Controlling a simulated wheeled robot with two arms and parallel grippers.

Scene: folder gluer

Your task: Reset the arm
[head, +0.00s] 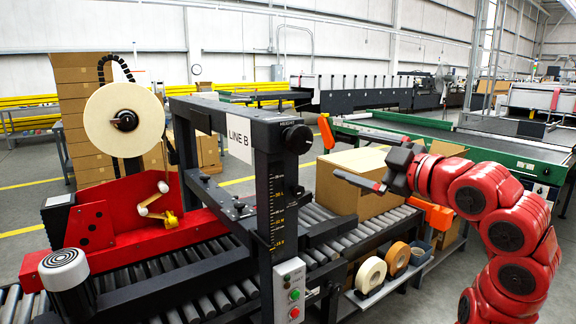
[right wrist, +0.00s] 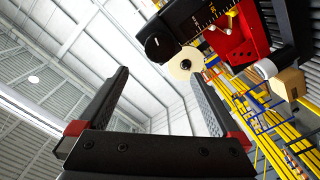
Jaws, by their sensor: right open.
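My right arm (head: 510,225) is red and comes in from the right in the head view, bent up and over. Its gripper (head: 358,182) points left, in front of a closed cardboard box (head: 352,200) on the roller conveyor. In the right wrist view my right gripper (right wrist: 160,90) has its two fingers wide apart with nothing between them. That view is tilted and looks up toward the ceiling. My left arm and gripper are in neither view.
The black frame (head: 265,165) of the LINE B taping machine stands left of my gripper, with a control box (head: 290,290) on its post. Tape rolls (head: 371,274) lie on a shelf below the conveyor. A green-edged conveyor (head: 450,145) runs behind. Open air surrounds the gripper in the wrist view.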

